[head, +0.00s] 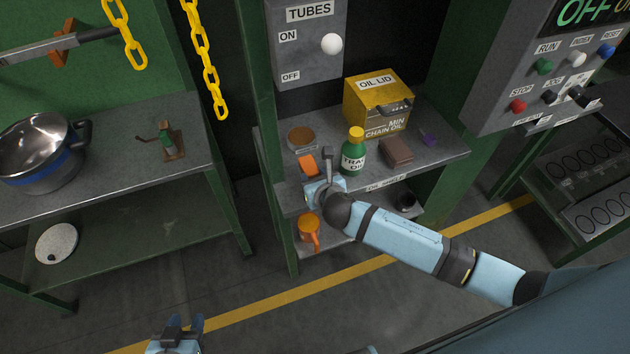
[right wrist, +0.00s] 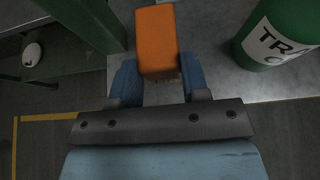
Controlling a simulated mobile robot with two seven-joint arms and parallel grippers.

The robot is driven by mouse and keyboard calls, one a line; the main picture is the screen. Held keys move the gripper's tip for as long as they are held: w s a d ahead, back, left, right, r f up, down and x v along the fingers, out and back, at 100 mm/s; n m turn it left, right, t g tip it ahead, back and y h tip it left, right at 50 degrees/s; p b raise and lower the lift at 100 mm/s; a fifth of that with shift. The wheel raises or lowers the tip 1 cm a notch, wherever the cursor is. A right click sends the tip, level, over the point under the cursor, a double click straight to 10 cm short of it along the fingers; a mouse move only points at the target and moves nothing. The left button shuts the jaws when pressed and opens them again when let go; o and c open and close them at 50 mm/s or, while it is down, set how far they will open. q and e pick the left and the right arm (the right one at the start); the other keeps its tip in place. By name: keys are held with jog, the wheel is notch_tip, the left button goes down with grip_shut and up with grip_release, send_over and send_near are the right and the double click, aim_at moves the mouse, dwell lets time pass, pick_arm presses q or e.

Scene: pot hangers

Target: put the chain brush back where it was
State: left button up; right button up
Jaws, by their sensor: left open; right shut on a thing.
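The chain brush, an orange block with pale bristles at its lower edge in the right wrist view (right wrist: 157,40), sits between the two blue fingers of my right gripper (right wrist: 160,85). In the head view the brush (head: 307,165) shows at the left front of the oil shelf (head: 440,150), with my right gripper (head: 314,180) shut on it from the front. I cannot tell whether the brush touches the shelf. My left gripper (head: 182,328) is open and empty at the bottom edge, low and away from the shelf.
Near the brush stand a round brown-topped tin (head: 301,138), a green bottle (head: 353,152), a brown block (head: 397,152) and a yellow oil box (head: 377,105). An orange mug (head: 309,232) is on the lower shelf. A pot (head: 42,150) stands on the left bench.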

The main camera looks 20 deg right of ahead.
jog(key=shift+f, duration=0.65)
jog(key=shift+f, duration=0.1)
jog(key=o, duration=1.1)
jog(key=shift+c, duration=0.2)
